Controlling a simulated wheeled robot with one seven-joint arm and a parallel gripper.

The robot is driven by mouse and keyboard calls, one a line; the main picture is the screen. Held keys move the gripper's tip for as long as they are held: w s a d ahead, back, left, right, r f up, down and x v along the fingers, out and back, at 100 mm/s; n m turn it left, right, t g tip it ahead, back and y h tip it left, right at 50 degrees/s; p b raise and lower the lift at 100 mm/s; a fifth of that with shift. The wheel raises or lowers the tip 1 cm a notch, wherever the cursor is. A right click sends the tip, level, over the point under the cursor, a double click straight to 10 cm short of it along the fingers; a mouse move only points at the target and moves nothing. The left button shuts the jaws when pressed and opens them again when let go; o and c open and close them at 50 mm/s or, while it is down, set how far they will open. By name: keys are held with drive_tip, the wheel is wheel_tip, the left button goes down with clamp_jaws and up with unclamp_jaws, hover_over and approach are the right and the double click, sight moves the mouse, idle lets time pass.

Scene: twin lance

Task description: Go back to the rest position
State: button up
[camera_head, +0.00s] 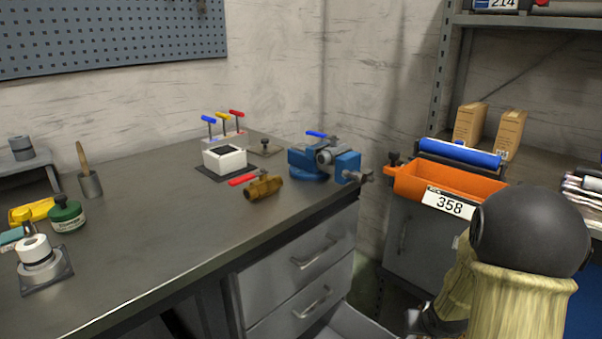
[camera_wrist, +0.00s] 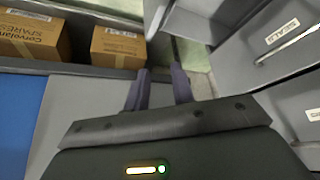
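My gripper (camera_wrist: 160,72) shows in the wrist view with its two dark fingers apart and nothing between them. Behind the fingers are a pale wall strip and the gap between a shelf unit and grey drawers (camera_wrist: 285,60). In the head view my arm, with a black round joint and a straw-coloured cover, fills the lower right. It hangs in front of the shelf side, to the right of the workbench (camera_head: 150,235). A dark part at its lower left edge may be the gripper, but its fingers are not clear there.
On the bench stand a blue vise (camera_head: 310,165), a white box (camera_head: 225,158), a brass fitting (camera_head: 263,187) and a green-lidded jar (camera_head: 67,214). An orange bin (camera_head: 450,180) marked 358 is near my arm. A lower bench drawer (camera_head: 350,322) stands open. Cardboard boxes (camera_wrist: 118,46) sit on the shelf.

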drive_tip(key=s+a+r+n+g+y+p, duration=0.1)
drive_tip(key=s+a+r+g, duration=0.1)
drive_tip(key=s+a+r, duration=0.4)
drive_tip(key=s+a+r+n+g+p, duration=0.1)
drive_tip(key=s+a+r, duration=0.3)
drive_tip(key=s+a, duration=0.4)
drive_tip(key=w+p+v, duration=0.2)
drive_tip(key=p+v, duration=0.9)
drive_tip(key=p, duration=0.1)
drive_tip(key=w+r+p+v, duration=0.1)
drive_tip(key=w+p+v, duration=0.2)
drive_tip(key=p+v, duration=0.9)
drive_tip(key=w+p+v, duration=0.3)
drive_tip(key=p+v, duration=0.9)
drive_tip(key=p, duration=0.1)
drive_tip(key=shift+w+d+r, duration=0.2)
drive_tip(key=shift+d+r, duration=0.2)
drive_tip(key=shift+r, duration=0.15)
drive_tip(key=shift+w+a, duration=0.1)
